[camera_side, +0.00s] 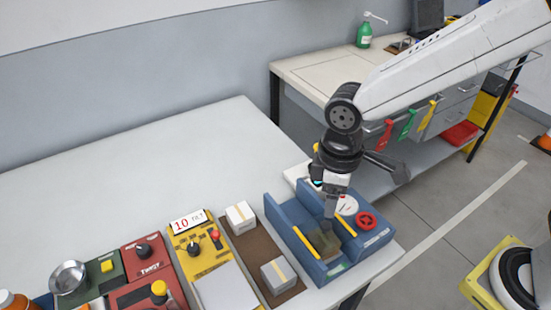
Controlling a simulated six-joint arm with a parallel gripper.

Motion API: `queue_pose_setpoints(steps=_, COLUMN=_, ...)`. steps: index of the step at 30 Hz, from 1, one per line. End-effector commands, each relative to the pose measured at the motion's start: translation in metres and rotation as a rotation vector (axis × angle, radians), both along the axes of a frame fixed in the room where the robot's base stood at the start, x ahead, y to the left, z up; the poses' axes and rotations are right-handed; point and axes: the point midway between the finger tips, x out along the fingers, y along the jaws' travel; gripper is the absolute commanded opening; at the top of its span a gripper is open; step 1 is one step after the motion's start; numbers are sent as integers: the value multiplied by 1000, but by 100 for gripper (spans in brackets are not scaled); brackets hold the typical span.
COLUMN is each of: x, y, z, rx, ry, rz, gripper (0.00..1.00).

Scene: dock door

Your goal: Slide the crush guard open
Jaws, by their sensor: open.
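A blue press-like fixture (286,238) stands at the right end of the white table, with two blue walls edged by yellow strips. Between the walls is a dark olive-brown panel or block (323,246); I cannot tell for sure whether this is the crush guard. A red handwheel (367,220) and a white round dial (347,205) sit on the fixture's right side. My gripper (329,218) points down between the walls, just above the dark piece. It is open, and I cannot tell whether its fingers touch anything.
Left of the fixture, a brown mat (249,249) carries two small boxes (240,215). Further left are a yellow panel (188,240) with a "10" display and a red "TWIST" panel (146,268). The table's back left is clear. A workbench (325,70) stands behind.

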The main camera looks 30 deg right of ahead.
Motion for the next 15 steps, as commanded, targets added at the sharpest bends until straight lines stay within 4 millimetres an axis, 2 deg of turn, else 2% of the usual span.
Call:
queue_pose_setpoints(steps=8, x=0, y=-1, z=-10, rx=-1, ry=2, rz=-3, gripper=69)
queue_pose_setpoints(steps=15, x=0, y=-1, z=-34, rx=-1, ry=2, rz=-3, gripper=69)
